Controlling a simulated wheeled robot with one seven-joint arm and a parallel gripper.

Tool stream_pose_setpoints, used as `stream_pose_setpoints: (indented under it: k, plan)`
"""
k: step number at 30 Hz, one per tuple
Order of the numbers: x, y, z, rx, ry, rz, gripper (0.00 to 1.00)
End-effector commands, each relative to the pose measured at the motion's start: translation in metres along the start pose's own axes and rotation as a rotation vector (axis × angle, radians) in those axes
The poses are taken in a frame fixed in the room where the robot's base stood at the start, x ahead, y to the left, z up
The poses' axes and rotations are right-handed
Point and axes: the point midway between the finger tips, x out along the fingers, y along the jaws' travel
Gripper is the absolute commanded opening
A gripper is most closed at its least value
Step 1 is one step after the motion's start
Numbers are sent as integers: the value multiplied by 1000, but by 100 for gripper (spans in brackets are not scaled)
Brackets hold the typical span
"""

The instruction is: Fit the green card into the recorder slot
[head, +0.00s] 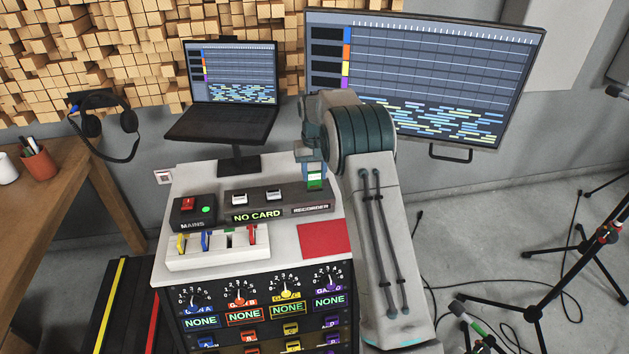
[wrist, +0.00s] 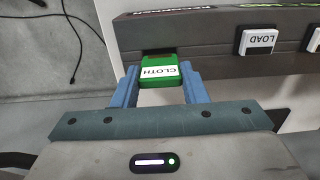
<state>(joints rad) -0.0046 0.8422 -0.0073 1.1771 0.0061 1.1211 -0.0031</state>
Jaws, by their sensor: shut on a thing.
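My gripper (wrist: 157,88) is shut on the green card (wrist: 158,68), with a blue finger on each side of it. In the head view, the card (head: 316,182) shows below my gripper (head: 314,167) at the right end of the recorder (head: 273,197). The recorder's display (head: 258,214) reads NO CARD.
A white card rack (head: 218,259) with several coloured cards stands in front of the recorder. A red mat (head: 325,240) lies to its right. The MAINS box (head: 194,211) is at left. White buttons, one marked LOAD (wrist: 257,40), are on the recorder.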

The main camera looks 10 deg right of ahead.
Motion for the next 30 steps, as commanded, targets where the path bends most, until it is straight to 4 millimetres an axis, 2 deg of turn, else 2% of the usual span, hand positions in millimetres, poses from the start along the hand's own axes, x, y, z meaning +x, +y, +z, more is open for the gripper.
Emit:
stream_pose_setpoints:
  k: [7,18,19,21,30]
  plan:
    - [34,0,1,0,-4,0,18]
    - [40,0,1,0,-2,0,18]
    - [39,0,1,0,-1,0,45]
    - [39,0,1,0,-2,0,61]
    - [36,0,1,0,-1,0,61]
